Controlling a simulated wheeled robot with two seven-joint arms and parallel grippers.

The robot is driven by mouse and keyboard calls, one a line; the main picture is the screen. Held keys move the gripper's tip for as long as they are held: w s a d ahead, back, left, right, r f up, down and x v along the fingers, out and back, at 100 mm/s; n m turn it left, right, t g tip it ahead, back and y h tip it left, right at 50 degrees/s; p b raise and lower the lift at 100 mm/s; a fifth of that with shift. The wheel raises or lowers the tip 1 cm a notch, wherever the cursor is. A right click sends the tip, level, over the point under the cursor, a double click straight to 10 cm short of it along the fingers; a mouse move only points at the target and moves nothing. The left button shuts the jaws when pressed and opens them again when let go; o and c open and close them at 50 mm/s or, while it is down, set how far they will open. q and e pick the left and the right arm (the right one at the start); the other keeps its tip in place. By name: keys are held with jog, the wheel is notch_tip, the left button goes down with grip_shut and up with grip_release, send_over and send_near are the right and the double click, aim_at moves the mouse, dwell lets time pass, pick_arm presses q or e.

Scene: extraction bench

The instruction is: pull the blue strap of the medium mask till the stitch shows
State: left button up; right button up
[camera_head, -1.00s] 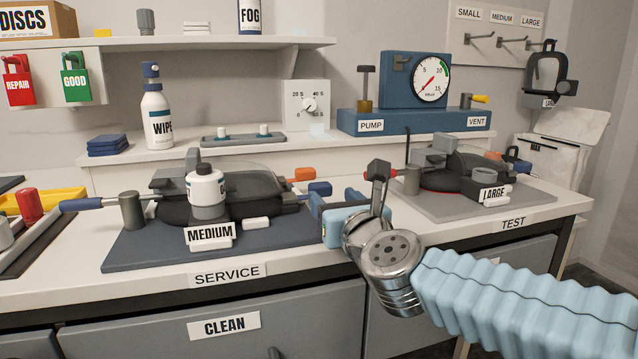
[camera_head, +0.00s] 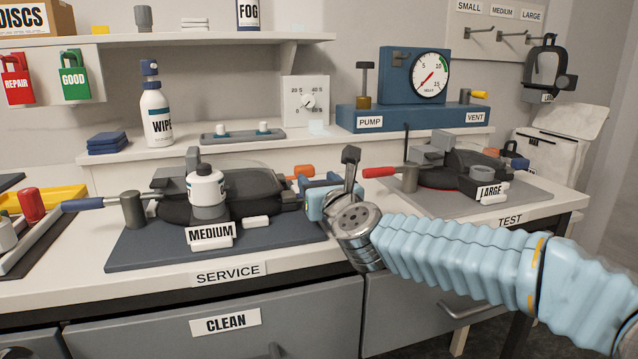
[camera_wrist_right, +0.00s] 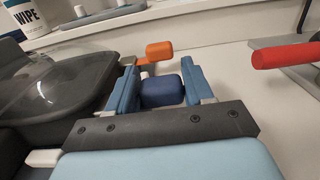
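The medium mask (camera_head: 262,196) lies on the dark mat behind the MEDIUM label (camera_head: 210,234), with a dark clear visor and a grey-white canister in front. Its blue strap end (camera_wrist_right: 162,92) shows in the right wrist view between the two fingers of my right gripper (camera_wrist_right: 160,88). The fingers stand apart on either side of it, with a slight gap at the left. In the head view, my right gripper (camera_head: 318,194) is at the mask's right side and hides the blue end. No stitch is visible. My left gripper is not in view.
An orange strap end (camera_wrist_right: 159,52) sits just beyond the blue one. A wipe bottle (camera_head: 156,115) stands behind.

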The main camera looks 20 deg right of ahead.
grip_shut()
jog(key=d+b, duration=0.3)
jog(key=shift+w+d+f, duration=0.1)
jog(key=shift+d+f, duration=0.1)
jog(key=shift+d, duration=0.1)
jog(key=shift+d+r, duration=0.2)
jog(key=shift+d, duration=0.15)
jog(key=o, duration=0.6)
grip_release()
